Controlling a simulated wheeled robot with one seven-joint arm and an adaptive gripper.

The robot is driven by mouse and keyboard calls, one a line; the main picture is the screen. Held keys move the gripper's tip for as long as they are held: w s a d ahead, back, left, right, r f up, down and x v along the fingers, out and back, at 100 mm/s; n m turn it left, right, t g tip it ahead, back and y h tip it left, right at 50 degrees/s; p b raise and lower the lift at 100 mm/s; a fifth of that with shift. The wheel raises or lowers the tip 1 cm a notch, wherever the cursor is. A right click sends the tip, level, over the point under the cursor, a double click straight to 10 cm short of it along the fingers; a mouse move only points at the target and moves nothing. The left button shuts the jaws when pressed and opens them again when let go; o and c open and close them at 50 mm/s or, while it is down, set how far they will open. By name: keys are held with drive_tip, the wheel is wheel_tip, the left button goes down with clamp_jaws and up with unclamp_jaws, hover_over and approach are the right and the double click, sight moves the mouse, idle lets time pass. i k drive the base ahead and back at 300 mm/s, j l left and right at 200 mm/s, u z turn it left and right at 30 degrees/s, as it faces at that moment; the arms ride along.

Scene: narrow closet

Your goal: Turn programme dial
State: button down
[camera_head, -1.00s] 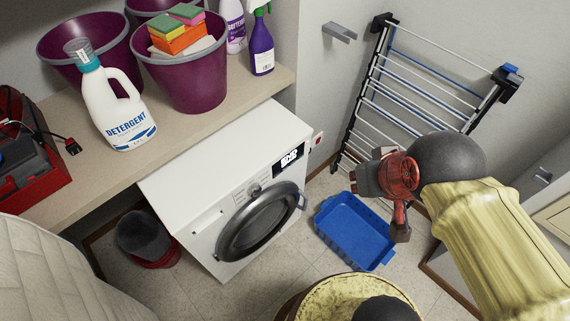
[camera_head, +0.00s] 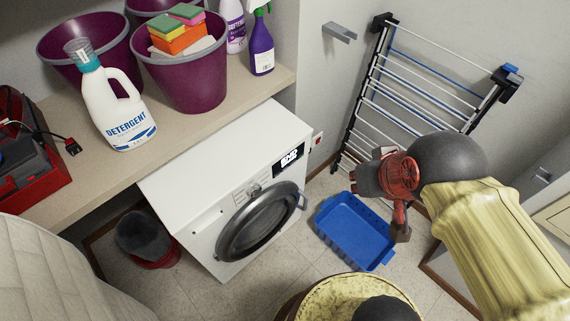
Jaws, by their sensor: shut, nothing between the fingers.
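The white washing machine (camera_head: 195,165) stands under the end of the counter. Its programme dial (camera_head: 254,190) is a small round knob on the front panel, above the round grey door (camera_head: 258,224) and left of the lit display (camera_head: 289,159). The mark on the dial is too small to read. My gripper (camera_head: 357,182) is to the right of the machine, apart from the dial, in front of the drying rack. It is shut and holds nothing. Its fingertips are small and hard to make out.
A blue basket (camera_head: 352,228) lies on the floor below my gripper. A folding drying rack (camera_head: 415,95) leans on the right wall. A detergent bottle (camera_head: 115,105) and purple buckets (camera_head: 190,75) stand on the counter. Open floor lies between machine and basket.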

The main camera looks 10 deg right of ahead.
sight(255, 190)
drive_tip(key=j+u, duration=0.1)
drive_tip(key=u, duration=0.25)
drive_tip(key=k+j+u, duration=0.1)
drive_tip(key=u, duration=0.25)
